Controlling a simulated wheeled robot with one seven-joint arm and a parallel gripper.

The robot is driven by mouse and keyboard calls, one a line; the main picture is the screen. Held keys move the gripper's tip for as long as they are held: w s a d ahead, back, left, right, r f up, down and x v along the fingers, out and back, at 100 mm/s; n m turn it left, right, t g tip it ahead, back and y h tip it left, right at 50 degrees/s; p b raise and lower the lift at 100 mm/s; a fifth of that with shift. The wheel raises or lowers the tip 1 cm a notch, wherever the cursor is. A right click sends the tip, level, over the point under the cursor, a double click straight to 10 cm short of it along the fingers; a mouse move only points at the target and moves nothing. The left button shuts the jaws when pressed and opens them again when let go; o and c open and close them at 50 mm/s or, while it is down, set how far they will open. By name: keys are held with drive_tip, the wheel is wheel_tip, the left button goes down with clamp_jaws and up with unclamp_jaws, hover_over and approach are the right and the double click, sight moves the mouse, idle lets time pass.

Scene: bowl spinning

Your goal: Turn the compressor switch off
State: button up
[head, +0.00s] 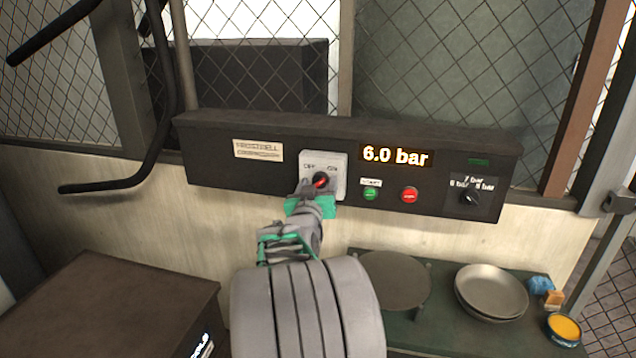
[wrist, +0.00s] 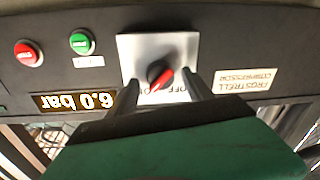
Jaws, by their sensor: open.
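The compressor switch is a dark rotary knob with a red pointer (wrist: 160,74) on a pale square plate (head: 338,163) marked OFF on the left and ON on the right in the head view. The wrist view is upside down; there the red mark slants down-left, towards the ON side. My gripper (head: 314,190) is in front of the plate and partly covers the knob in the head view. In the wrist view my gripper (wrist: 163,84) is open, with one finger on each side of the knob. Contact with the knob cannot be told.
The black panel (head: 220,180) also carries a "6.0 bar" display (head: 395,156), a green button (head: 370,193), a red button (head: 409,195) and a pressure selector (head: 470,197). Below right, a green table (head: 450,338) holds metal dishes (head: 491,291) and a yellow tin (head: 563,329).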

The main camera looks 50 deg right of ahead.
drive_tip(key=shift+d, duration=0.15)
clamp_jaws()
idle(0.6)
